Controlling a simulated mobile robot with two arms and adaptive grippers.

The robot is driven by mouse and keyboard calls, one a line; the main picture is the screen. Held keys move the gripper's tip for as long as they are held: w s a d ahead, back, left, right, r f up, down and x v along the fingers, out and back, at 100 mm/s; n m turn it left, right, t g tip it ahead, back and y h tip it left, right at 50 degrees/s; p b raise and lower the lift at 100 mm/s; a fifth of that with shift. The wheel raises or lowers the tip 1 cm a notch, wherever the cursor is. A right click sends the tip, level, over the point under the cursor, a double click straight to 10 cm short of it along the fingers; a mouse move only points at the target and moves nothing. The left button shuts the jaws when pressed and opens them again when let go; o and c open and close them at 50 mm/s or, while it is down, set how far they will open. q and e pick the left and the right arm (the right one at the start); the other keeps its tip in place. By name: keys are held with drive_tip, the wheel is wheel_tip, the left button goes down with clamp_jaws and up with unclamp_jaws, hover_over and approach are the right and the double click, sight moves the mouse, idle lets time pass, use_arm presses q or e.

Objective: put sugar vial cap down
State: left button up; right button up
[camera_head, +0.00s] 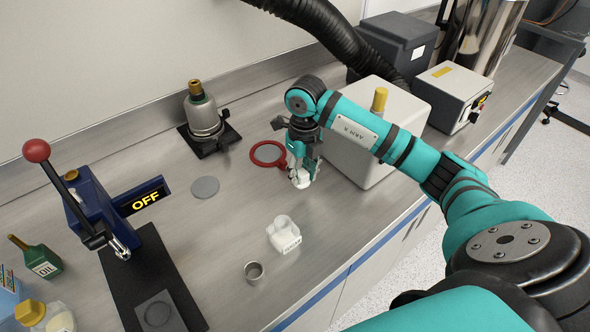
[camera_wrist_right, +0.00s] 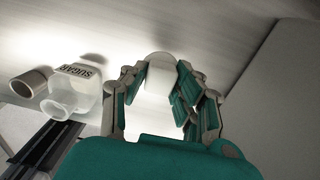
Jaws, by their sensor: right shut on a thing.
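The sugar vial cap is a small white piece (camera_head: 299,181) at the tips of my right gripper (camera_head: 301,172). In the right wrist view the white cap (camera_wrist_right: 160,77) sits between the fingers of my right gripper (camera_wrist_right: 163,88), which is shut on it. The cap is low at the counter surface; I cannot tell whether it touches. The sugar vial (camera_head: 284,236) is white and open-topped, and stands on the counter nearer the front edge, apart from the gripper. It also shows in the right wrist view (camera_wrist_right: 74,95), labelled SUGAR. My left gripper is not in view.
A red ring (camera_head: 268,154) lies just left of my right gripper, and a large pale box (camera_head: 370,140) stands close on its right. A small metal cup (camera_head: 254,271) is beside the vial. A grey disc (camera_head: 205,187) and a blue press (camera_head: 90,210) are left.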

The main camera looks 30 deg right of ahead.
drive_tip(key=w, duration=0.3)
drive_tip(key=shift+d+f, duration=0.1)
wheel_tip(320, 180, down, 3)
drive_tip(key=shift+s+f+p, duration=0.1)
drive_tip(key=shift+f+p, duration=0.1)
drive_tip(key=shift+p, duration=0.9)
drive_tip(key=shift+f, duration=0.1)
drive_tip(key=o, duration=1)
drive_tip(key=shift+r+b, duration=0.3)
drive_tip(key=shift+r, duration=0.2)
wheel_tip(320, 180, up, 11)
drive_tip(key=b, duration=0.3)
drive_tip(key=shift+d, duration=0.2)
